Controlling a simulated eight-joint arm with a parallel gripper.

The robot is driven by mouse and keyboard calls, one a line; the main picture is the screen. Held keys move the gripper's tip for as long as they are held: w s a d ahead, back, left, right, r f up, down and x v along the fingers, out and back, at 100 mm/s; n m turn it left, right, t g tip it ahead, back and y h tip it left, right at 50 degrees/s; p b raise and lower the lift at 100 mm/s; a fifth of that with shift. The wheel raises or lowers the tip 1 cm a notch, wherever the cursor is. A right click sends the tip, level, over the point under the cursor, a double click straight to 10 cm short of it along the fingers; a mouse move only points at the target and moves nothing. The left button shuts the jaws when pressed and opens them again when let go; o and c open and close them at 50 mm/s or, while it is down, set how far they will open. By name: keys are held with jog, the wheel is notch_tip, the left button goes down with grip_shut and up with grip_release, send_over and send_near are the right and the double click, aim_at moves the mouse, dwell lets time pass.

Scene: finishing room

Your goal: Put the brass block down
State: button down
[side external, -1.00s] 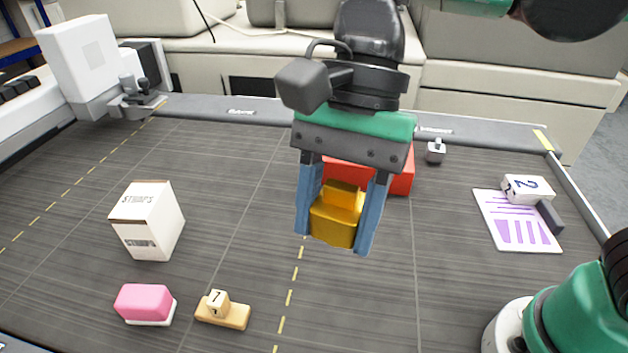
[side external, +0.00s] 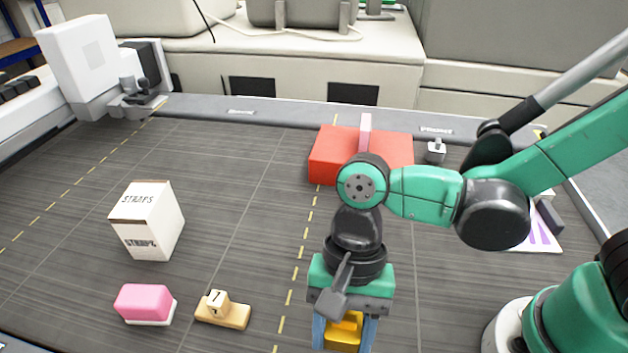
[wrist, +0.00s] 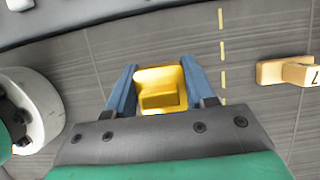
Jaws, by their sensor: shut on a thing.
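The brass block (side external: 343,333) is gold-yellow and sits between the blue fingers of my gripper (side external: 345,343) at the bottom edge of the side view. Its lower part is cut off there. In the wrist view the block (wrist: 160,92) shows a stepped shape, with a blue finger of my gripper (wrist: 159,72) against each side. My gripper is shut on it and points down. I cannot tell whether the block touches the dark grey table (side external: 230,250).
A wooden piece with a numbered cube (side external: 222,310), a pink block (side external: 143,302) and a white straps box (side external: 150,222) stand to the left. A red block (side external: 335,152) with a pink slab lies behind. Bare table surrounds the gripper.

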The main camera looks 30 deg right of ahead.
aim_at(341, 349)
jog(key=shift+f, duration=2.5)
jog(key=shift+c, duration=1.5)
grip_release()
jog(key=shift+r, duration=0.15)
jog(key=v, duration=1.1)
jog(key=w+d+r+n+t+h, duration=0.1)
jog(key=w+d+n+t, duration=0.2)
jog(key=d, duration=0.5)
jog(key=w+d+r+n+t+h, duration=0.1)
jog(key=w+d+n+t+h, duration=0.1)
jog(key=w+d+n+t, duration=0.2)
jog(key=d+n+t, duration=0.2)
jog(key=d+t, duration=0.1)
jog(key=d, duration=0.1)
jog(key=shift+d+r, duration=0.25)
jog(key=shift+d, duration=0.1)
